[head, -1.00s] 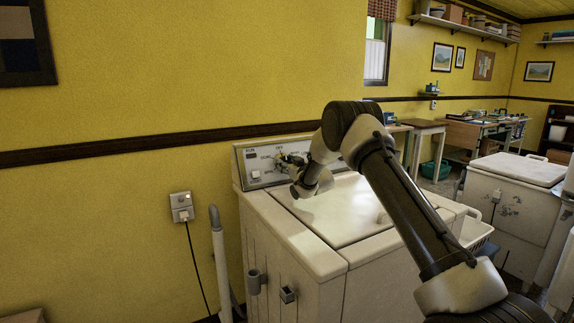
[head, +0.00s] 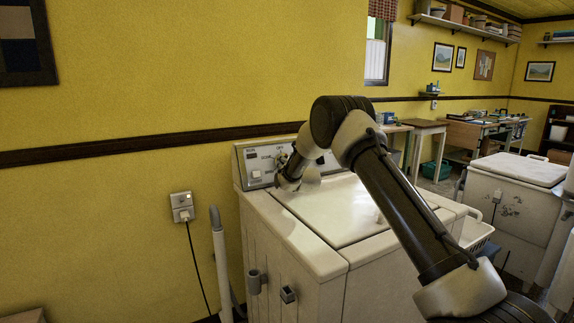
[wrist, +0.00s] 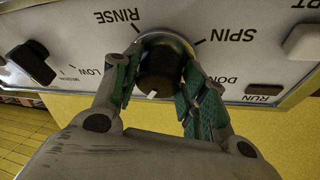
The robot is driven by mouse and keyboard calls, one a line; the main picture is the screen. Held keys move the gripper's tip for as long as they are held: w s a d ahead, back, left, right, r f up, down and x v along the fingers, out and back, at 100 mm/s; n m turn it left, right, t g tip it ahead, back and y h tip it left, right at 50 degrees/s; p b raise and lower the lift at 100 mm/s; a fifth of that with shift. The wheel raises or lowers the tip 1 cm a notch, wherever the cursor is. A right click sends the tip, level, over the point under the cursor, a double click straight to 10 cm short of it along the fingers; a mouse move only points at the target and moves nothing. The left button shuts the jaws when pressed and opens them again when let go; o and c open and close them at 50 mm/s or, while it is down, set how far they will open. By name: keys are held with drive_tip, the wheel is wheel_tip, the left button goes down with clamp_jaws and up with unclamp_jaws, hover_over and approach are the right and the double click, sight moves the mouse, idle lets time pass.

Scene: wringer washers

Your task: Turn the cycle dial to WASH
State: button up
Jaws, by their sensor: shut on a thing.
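The cycle dial (wrist: 163,62) is a round black knob in a metal ring on the pale control panel (wrist: 75,22). My gripper (wrist: 158,82) has its green-padded fingers on both sides of the dial, shut on it. The panel lettering appears upside down in the wrist view, with RINSE above left of the dial, SPIN above right and part of DONE at right. A small white mark on the dial points down in that picture. I see no WASH label. In the head view the washer (head: 345,215) stands against the wall, and my arm hides the dial.
A second black knob (wrist: 33,62) sits beside LOW on the panel, and a white button (wrist: 303,42) is at the right. The washer lid is closed under my arm. A wall outlet (head: 181,207) with a cord is left of the washer, near a grey hose (head: 218,260).

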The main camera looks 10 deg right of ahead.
drive_tip(key=m+h, duration=0.1)
drive_tip(key=m, duration=0.2)
drive_tip(key=m+g+h, duration=0.1)
drive_tip(key=m, duration=0.2)
drive_tip(key=shift+a+r, duration=0.1)
drive_tip(key=shift+r, duration=0.05)
drive_tip(key=shift+m, duration=0.3)
drive_tip(key=o, duration=1)
drive_tip(key=shift+o, duration=0.2)
drive_tip(key=s+r, duration=0.2)
drive_tip(key=s, duration=1)
drive_tip(key=shift+a, duration=0.15)
